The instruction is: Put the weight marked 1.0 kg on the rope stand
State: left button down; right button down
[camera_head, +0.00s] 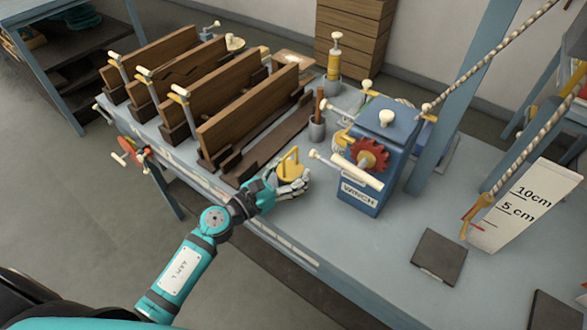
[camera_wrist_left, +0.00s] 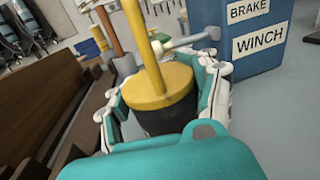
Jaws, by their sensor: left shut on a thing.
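My left gripper (camera_head: 297,180) is shut on a yellow-topped weight (camera_head: 290,163) with an upright yellow handle, beside the winch near the bench's front edge. In the left wrist view the fingers (camera_wrist_left: 165,105) close around the weight (camera_wrist_left: 160,85), whose lower body is dark. No 1.0 kg marking is readable on it. A rope (camera_head: 520,157) hangs at the right, with a tan end piece (camera_head: 477,215) beside a height scale (camera_head: 530,205) marked 10 cm and 5 cm. I cannot tell which part is the rope stand. My right gripper is not in view.
The blue winch box (camera_head: 378,155), with a red gear and pale handle, stands just right of my left gripper. Wooden boards in racks (camera_head: 250,108) fill the bench's left. A dark square plate (camera_head: 440,256) lies below the rope. The bench (camera_head: 375,235) is clear in front of the winch.

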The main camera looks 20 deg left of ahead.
pick_arm(q)
jog(key=shift+r, duration=0.1)
jog(key=c, duration=0.9)
grip_release()
jog(key=shift+f, duration=0.2)
jog(key=o, duration=0.6)
jog(key=shift+r, duration=0.1)
jog(key=shift+s+r, duration=0.1)
jog(key=b+v, duration=0.1)
jog(key=v, duration=0.2)
jog(key=b+v, duration=0.1)
jog(key=v, duration=0.3)
jog(key=b+v, duration=0.2)
jog(key=v, duration=0.1)
jog(key=shift+s+a+f, duration=0.2)
jog(key=shift+s+f, duration=0.1)
jog(key=shift+s+a+r, duration=0.25)
jog(key=shift+s+a, duration=0.1)
jog(key=shift+s, duration=0.15)
